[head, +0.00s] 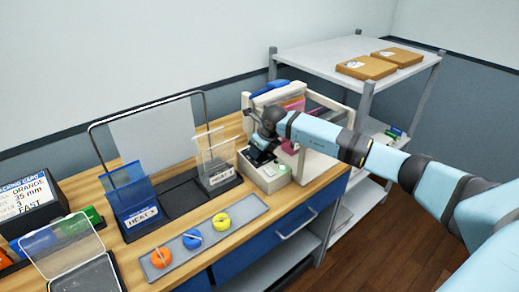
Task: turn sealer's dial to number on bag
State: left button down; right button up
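The sealer appears to be the cream-coloured machine (268,181) at the right end of the wooden bench, with a small green spot on its front top. My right arm reaches in from the right, and my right gripper (262,144) is down over the machine's dark top. Its fingers are small and dark there, so I cannot tell whether they are open or shut. The dial is not distinguishable; the gripper may hide it. A clear holder (215,154) with a labelled front stands left of the machine; I cannot make out a bag or its number. My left gripper is not in view.
A grey tray (219,228) holds orange, blue and yellow coils along the bench's front. A blue holder (134,203), a dark display (28,203) reading orange, 35 mm and fast, and an open clear-lidded box (88,274) stand left. A shelf (316,50) with cartons stands behind right.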

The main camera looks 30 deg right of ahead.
jog(key=b+v, duration=0.1)
jog(key=v, duration=1.2)
jog(key=shift+s+r+b, duration=0.15)
jog(key=shift+r+b, duration=0.2)
